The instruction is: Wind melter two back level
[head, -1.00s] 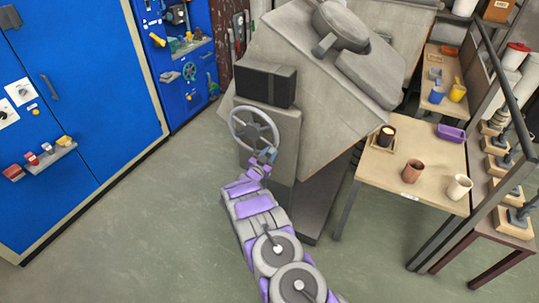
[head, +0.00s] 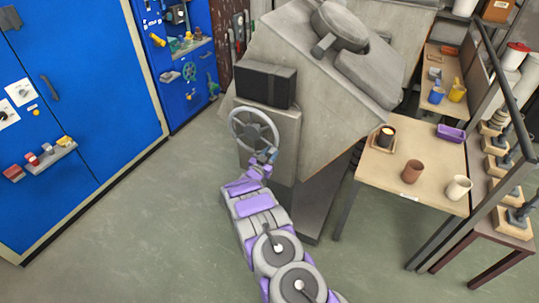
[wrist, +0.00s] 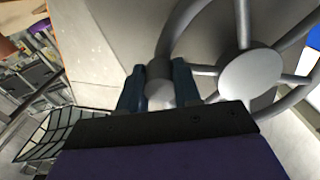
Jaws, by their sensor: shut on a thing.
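The melter (head: 290,80) is a large grey body, tilted, with a round lid-like part on its top. A spoked handwheel (head: 254,131) sits on the grey box at its front left, below a dark box. My gripper (head: 264,157) is at the lower right of the wheel. In the wrist view, its two dark fingers (wrist: 159,88) are shut around a pale knob or handle (wrist: 159,92) at the wheel's rim. The wheel's hub and spokes (wrist: 250,78) show at the right of that view. No number is readable on the melter.
A wooden table (head: 425,182) with a dark cup, a brown cup, a cream cup and a purple tray stands close on the right. Blue cabinets (head: 75,100) stand on the left. The green floor (head: 150,220) between is clear.

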